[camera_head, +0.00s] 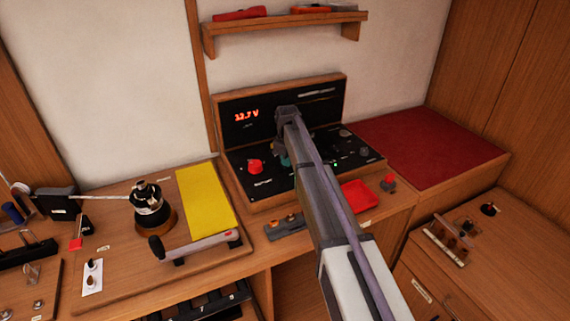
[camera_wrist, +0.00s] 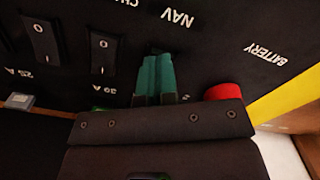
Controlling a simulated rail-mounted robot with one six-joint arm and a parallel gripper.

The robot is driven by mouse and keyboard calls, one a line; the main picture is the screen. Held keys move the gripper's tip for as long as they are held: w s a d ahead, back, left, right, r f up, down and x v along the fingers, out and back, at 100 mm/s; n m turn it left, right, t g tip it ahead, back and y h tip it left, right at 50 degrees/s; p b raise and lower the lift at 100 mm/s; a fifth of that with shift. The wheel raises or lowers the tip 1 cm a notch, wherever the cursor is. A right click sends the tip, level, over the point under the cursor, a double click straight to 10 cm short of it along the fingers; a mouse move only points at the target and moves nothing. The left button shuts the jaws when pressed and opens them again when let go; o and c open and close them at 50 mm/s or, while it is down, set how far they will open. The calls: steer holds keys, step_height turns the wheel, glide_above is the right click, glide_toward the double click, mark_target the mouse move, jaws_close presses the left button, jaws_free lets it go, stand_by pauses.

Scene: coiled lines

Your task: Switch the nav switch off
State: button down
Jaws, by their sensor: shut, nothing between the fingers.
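The nav switch is hidden in the wrist view behind my gripper (camera_wrist: 156,76); only the upside-down NAV label (camera_wrist: 177,18) shows just beyond the fingertips. My gripper has teal fingers, shut together with nothing between them, pointing at the black panel (camera_wrist: 215,55). I cannot tell whether the fingertips touch the switch. In the head view my gripper (camera_head: 285,160) is over the panel (camera_head: 277,180), right of the red knob (camera_head: 256,166), and my arm covers the panel's middle. Two black rocker switches, one nearer (camera_wrist: 103,50) and one farther (camera_wrist: 40,38), stand left of my fingers in the wrist view.
The red knob also shows beside my gripper in the wrist view (camera_wrist: 222,92), near the BATTERY label (camera_wrist: 272,52). A yellow sheet (camera_head: 205,198) lies left of the panel. A red tray (camera_head: 359,194) sits in front. A shelf (camera_head: 285,30) hangs above.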

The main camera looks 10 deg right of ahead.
step_height(320, 180, up, 7)
steer(key=p, duration=0.7)
stand_by(0.3)
steer(key=s+m, duration=0.9)
steer(key=s, duration=2.7)
steer(key=shift+s, duration=0.35)
